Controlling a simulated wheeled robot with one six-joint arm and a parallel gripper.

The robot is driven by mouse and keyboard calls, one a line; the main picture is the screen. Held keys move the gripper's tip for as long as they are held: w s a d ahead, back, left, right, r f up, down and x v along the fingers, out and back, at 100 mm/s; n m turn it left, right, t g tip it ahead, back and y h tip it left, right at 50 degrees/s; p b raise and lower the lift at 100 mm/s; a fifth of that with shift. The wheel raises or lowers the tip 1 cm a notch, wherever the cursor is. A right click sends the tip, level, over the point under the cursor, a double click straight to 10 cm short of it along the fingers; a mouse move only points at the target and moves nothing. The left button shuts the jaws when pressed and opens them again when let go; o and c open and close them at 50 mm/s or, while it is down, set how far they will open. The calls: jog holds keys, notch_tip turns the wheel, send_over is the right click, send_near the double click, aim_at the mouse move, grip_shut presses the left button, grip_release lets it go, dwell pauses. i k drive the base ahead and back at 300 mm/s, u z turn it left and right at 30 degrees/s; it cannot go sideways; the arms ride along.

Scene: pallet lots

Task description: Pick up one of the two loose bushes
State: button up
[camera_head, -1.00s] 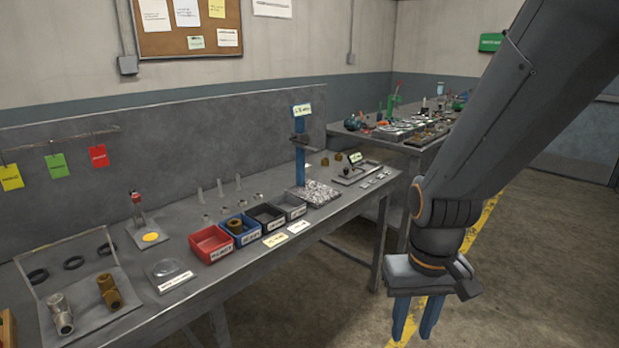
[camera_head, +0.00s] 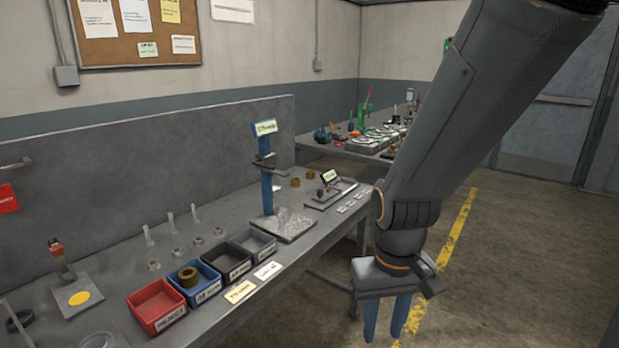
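Two small brass-brown bushes stand loose at the back of the near bench, right of the blue press-like stand: one bush (camera_head: 295,181) and, just behind and right of it, the other bush (camera_head: 310,172). Another brown bush (camera_head: 187,276) sits in the blue bin (camera_head: 207,291). My gripper (camera_head: 386,318) hangs pointing down off the bench's front side, over the floor at the right. Its two blue fingers are apart with nothing between them. It is well away from the loose bushes.
The blue stand (camera_head: 267,190) rises left of the bushes. Bins, including a red one (camera_head: 157,305), line the front edge. A second bench (camera_head: 345,152) is behind. Floor at right is clear.

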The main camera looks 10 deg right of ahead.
aim_at(310, 174)
jog(key=z, duration=0.3)
jog(key=i, duration=0.4)
jog(key=z, duration=0.85)
jog(key=i, duration=1.95)
jog(key=u, duration=1.3)
jog(key=i, duration=0.65)
jog(key=u, duration=0.6)
